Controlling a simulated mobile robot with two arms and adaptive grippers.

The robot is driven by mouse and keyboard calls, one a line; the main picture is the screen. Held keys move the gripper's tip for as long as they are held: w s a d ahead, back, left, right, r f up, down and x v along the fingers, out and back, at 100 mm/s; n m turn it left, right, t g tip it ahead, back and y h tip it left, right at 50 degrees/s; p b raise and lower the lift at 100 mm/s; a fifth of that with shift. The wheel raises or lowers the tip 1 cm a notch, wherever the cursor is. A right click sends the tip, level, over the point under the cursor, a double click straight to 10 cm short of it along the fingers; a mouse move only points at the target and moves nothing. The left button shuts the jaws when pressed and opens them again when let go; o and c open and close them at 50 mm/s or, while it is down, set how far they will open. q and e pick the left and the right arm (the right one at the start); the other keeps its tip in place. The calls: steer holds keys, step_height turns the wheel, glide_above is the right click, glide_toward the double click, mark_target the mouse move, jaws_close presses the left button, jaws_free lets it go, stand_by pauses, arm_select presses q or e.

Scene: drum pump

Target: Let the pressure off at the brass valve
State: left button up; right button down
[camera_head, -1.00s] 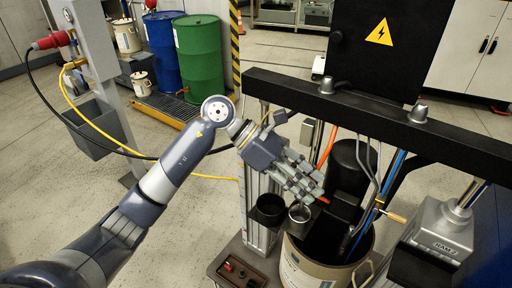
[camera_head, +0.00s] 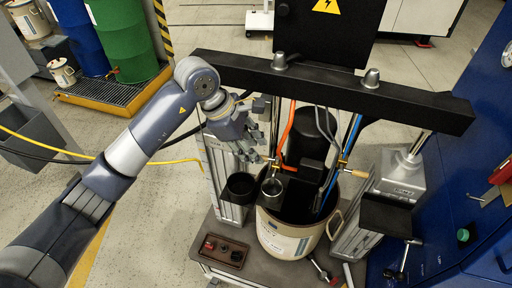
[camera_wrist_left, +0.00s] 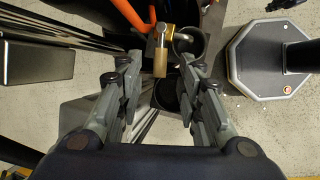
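The brass valve (camera_wrist_left: 178,36) shows in the left wrist view with an orange hose, a short lever (camera_wrist_left: 160,60) and a silver spout. A round cup is under it. My left gripper (camera_wrist_left: 157,85) is open, its fingers apart on both sides of the lever's line, and nothing is visibly held. My right gripper is not in view.
The beige drum (camera_head: 290,240) stands below a black crossbeam (camera_head: 330,88). Another brass fitting with a wooden handle (camera_head: 358,174) is at the right.

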mark_target(265, 159)
arm_select(q)
steer(key=shift+x, duration=1.35)
steer(key=shift+c, duration=1.1)
jaws_close()
steer(key=shift+w, duration=0.1)
steer(key=b, duration=0.1)
steer(key=m+b, duration=0.1)
steer(key=b, duration=0.1)
steer(key=shift+w+f, duration=0.15)
steer(key=shift+w, duration=0.1)
steer(key=shift+m+g+b, duration=0.3)
steer(key=shift+m+b, duration=0.1)
steer(key=shift+b, duration=0.25)
steer(key=shift+d+r, duration=0.1)
steer(key=shift+r, duration=0.15)
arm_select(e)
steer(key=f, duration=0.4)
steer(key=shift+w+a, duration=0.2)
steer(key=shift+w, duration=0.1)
